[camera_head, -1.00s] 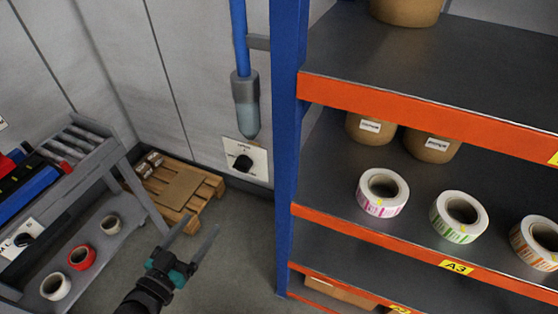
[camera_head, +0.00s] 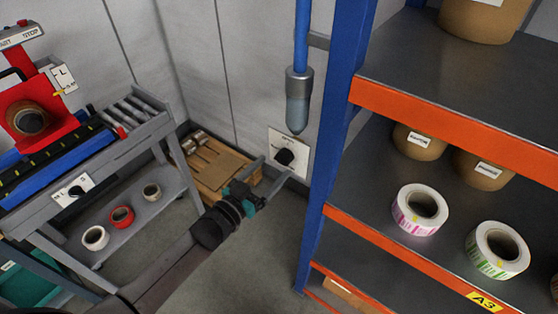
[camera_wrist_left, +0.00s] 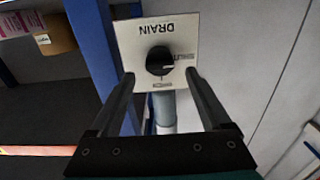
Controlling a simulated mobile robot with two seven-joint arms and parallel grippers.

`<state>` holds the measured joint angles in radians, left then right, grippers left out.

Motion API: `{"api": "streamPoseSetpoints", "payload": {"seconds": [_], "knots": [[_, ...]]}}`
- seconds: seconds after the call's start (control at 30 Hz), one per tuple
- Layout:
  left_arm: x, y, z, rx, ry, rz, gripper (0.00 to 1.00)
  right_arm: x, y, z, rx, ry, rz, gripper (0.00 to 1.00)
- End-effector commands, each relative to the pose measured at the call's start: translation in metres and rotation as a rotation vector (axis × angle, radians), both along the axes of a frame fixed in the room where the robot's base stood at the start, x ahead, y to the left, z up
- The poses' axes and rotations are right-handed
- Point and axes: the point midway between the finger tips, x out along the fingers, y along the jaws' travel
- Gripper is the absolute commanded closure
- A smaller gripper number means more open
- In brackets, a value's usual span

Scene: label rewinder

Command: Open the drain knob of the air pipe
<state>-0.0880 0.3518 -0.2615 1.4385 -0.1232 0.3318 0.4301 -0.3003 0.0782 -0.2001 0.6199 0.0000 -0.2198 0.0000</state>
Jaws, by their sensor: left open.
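The drain knob (camera_head: 285,157) is a round black knob on a white plate (camera_head: 302,152) on the wall, below the blue air pipe (camera_head: 301,35) and its grey bowl (camera_head: 298,105). In the left wrist view the knob (camera_wrist_left: 158,61) has a light pointer mark, and the plate reads DRAIN upside down, with SHUT and another word near the knob. My left gripper (camera_head: 276,167) is open and empty, its fingers pointing at the plate. In the wrist view its fingertips (camera_wrist_left: 159,76) lie left and right of the knob. I cannot tell whether they reach around it.
A blue and orange shelf (camera_head: 345,220) with label rolls and tubs stands close right of the knob. A wooden pallet (camera_head: 213,165) lies on the floor behind the gripper. A grey machine cart (camera_head: 130,160) with another black knob (camera_head: 76,191) stands at the left.

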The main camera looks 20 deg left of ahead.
Motion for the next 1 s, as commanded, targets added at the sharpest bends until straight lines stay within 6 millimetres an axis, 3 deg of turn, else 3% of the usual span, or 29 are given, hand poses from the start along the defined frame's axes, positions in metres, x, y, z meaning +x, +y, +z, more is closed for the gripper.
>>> {"api": "streamPoseSetpoints", "payload": {"seconds": [0.3,0.7,1.0], "knots": [[0.032,-0.012,0.0,-0.001,0.001,0.0,0.19,0.001,-0.003,-0.002,-0.004,-0.001,-0.002,1.0],[0.036,-0.014,0.0,-0.001,0.001,0.0,0.2,0.001,-0.003,-0.002,-0.004,-0.001,-0.001,1.0],[0.036,-0.013,0.0,-0.001,0.001,0.0,0.54,0.0,-0.002,-0.002,-0.003,-0.001,0.002,1.0]]}}
